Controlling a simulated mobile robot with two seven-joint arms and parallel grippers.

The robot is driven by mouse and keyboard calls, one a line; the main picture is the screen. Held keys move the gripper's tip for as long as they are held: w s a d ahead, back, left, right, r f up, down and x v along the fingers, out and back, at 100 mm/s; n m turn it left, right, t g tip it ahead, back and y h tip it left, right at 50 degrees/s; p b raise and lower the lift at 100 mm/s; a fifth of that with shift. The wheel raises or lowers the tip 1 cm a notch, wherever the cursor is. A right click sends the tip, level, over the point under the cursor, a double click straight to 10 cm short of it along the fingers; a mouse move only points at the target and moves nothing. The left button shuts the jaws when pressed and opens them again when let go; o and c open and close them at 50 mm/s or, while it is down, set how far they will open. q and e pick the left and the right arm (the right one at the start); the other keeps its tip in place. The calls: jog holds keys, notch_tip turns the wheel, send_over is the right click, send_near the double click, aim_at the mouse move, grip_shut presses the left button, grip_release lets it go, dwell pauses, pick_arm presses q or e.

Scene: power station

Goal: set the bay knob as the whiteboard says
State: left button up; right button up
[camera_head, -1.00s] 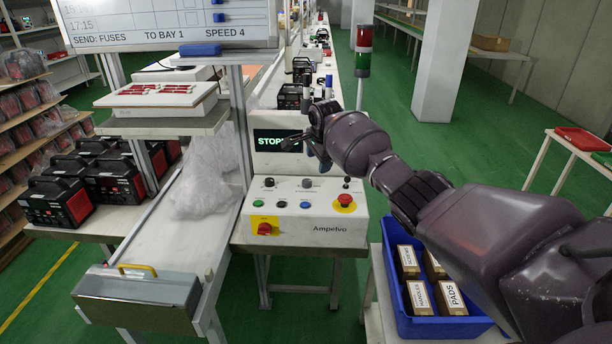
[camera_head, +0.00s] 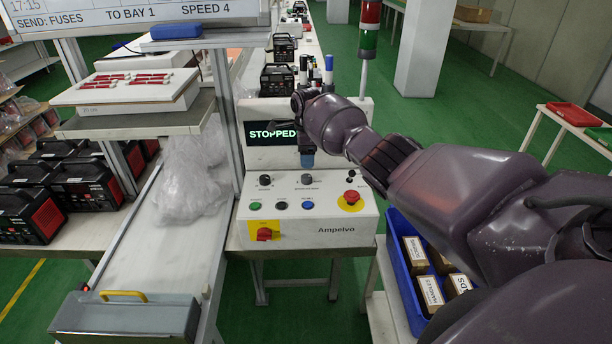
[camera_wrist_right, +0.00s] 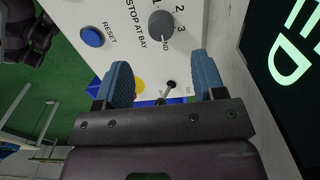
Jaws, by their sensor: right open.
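The whiteboard (camera_head: 130,20) at the upper left in the head view reads "SEND: FUSES TO BAY 1 SPEED 4". The grey bay knob (camera_head: 307,179) is on the sloped front of the white control box. In the right wrist view the knob (camera_wrist_right: 161,25) sits by "STOP AT BAY", with 1, 2, 3 and END around it. Its mark appears to be towards END. My right gripper (camera_head: 307,160) is open, just above and behind the knob in the head view. In the wrist view its blue fingertips (camera_wrist_right: 163,78) are apart, with the knob beyond them, not between them. My left gripper is out of view.
The box also has a second dark knob (camera_head: 265,181), several push buttons, a red emergency stop (camera_head: 351,197), a red switch (camera_head: 264,234) and a small toggle (camera_wrist_right: 168,88). The display (camera_head: 271,133) reads "STOPPED". A blue crate (camera_head: 397,270) with cartons stands at the right.

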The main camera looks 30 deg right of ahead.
aim_at(306, 176)
notch_tip(306, 176, down, 6)
jog(key=shift+w+f+b, duration=0.1)
jog(key=shift+b, duration=0.7)
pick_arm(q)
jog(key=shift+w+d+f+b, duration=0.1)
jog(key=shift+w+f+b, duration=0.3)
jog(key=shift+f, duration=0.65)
pick_arm(e)
jog(key=shift+f, duration=0.75)
jog(key=shift+c, duration=1.7)
jog(key=c, duration=0.6)
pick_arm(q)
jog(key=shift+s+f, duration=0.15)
